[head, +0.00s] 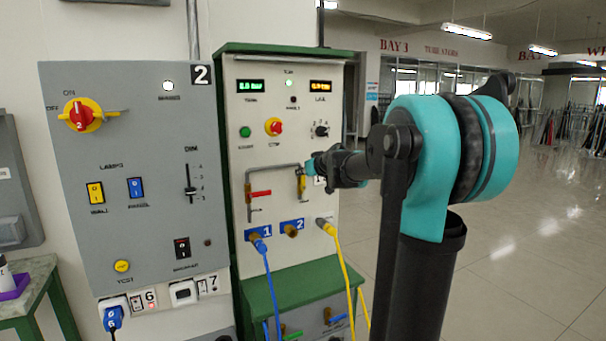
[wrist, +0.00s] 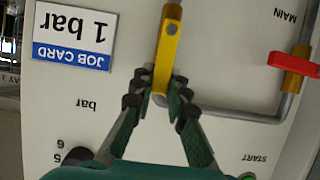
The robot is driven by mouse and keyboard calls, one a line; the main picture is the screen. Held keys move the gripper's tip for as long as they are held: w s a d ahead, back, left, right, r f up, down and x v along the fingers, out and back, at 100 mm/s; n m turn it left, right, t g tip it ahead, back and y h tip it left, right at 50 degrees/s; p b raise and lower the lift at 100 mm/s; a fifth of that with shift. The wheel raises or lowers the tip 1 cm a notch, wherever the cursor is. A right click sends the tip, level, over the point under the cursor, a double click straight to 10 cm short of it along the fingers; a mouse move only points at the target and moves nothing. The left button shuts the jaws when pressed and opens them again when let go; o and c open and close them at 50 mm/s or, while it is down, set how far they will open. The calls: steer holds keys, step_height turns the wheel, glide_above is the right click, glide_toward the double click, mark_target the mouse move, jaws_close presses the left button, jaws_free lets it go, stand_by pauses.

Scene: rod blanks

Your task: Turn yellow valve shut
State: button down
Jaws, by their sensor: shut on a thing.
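The yellow valve lever (head: 301,186) is on the pipe of the green-framed panel. It also shows in the wrist view (wrist: 167,55), where it runs up and down the picture, in line with its pipe leg. My gripper (head: 312,166) is at the lever in the head view. In the wrist view my gripper (wrist: 160,92) is shut on the lower end of the lever, a finger on each side. The pipe under the lever is mostly hidden by the lever and fingers.
A red valve lever (head: 260,193) lies crosswise on the same pipe (head: 272,166). Blue and yellow hoses (head: 344,262) hang below. A job card (wrist: 75,35) reading 1 bar is beside the lever. A grey switch panel (head: 140,225) stands left; open floor (head: 520,250) lies right.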

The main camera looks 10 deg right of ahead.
steer(key=shift+d, duration=0.1)
steer(key=d+f+m+y, duration=0.1)
steer(key=m+y, duration=0.1)
steer(key=m, duration=0.1)
steer(key=w+d+f+m+y, duration=0.1)
steer(key=d+m+y, duration=0.1)
steer(key=m, duration=0.2)
steer(key=d+f+m+y, duration=0.2)
steer(key=m, duration=0.1)
steer(key=shift+w+m+y, duration=0.3)
steer(key=shift+w+m, duration=0.05)
steer(key=shift+m, duration=0.05)
steer(key=shift+f+m+t+y, duration=0.4)
steer(key=shift+f+m, duration=0.4)
steer(key=shift+m, duration=0.6)
steer(key=c, duration=1.5)
jaws_free()
steer(key=shift+d, duration=0.1)
